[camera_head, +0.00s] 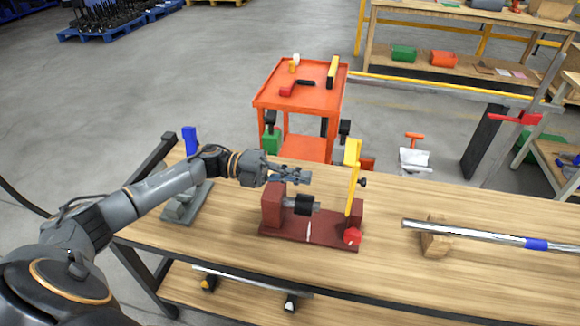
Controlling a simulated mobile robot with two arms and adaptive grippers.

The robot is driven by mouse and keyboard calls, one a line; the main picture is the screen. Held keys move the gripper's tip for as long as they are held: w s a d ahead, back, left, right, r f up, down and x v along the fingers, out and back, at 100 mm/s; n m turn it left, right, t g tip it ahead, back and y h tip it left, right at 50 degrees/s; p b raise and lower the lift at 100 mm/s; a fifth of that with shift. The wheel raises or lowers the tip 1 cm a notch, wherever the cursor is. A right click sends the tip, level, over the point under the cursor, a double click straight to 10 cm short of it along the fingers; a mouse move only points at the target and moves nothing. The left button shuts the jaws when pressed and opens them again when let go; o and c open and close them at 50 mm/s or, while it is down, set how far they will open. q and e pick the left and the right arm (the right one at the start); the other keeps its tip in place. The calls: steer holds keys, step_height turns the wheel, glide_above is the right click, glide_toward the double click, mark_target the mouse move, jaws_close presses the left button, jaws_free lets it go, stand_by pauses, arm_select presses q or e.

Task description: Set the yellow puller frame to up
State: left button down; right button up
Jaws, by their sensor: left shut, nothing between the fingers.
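The yellow puller frame (353,182) stands upright at the right end of a dark red jack base (310,232) on the wooden table. A small black knob sits at its right side. A dark red block (273,204) stands at the base's left end, with a black and grey screw part (306,204) between it and the frame. My left gripper (304,176) is shut and empty, above the red block and left of the yellow frame, apart from the frame. My right gripper is not in view.
A grey tool with a blue handle (190,142) stands left on the table (400,280). A metal bar (480,234) rests on a wooden block (436,238) at the right. An orange cart (266,99) stands behind the table. The table's front middle is clear.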

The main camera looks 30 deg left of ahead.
mark_target(354, 180)
arm_select(q)
steer(key=p+x, duration=0.2)
steer(key=x, duration=0.8)
steer(key=shift+w, duration=0.2)
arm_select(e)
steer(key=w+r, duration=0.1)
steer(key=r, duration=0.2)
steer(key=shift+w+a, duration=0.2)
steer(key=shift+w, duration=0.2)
arm_select(q)
steer(key=shift+d, duration=0.1)
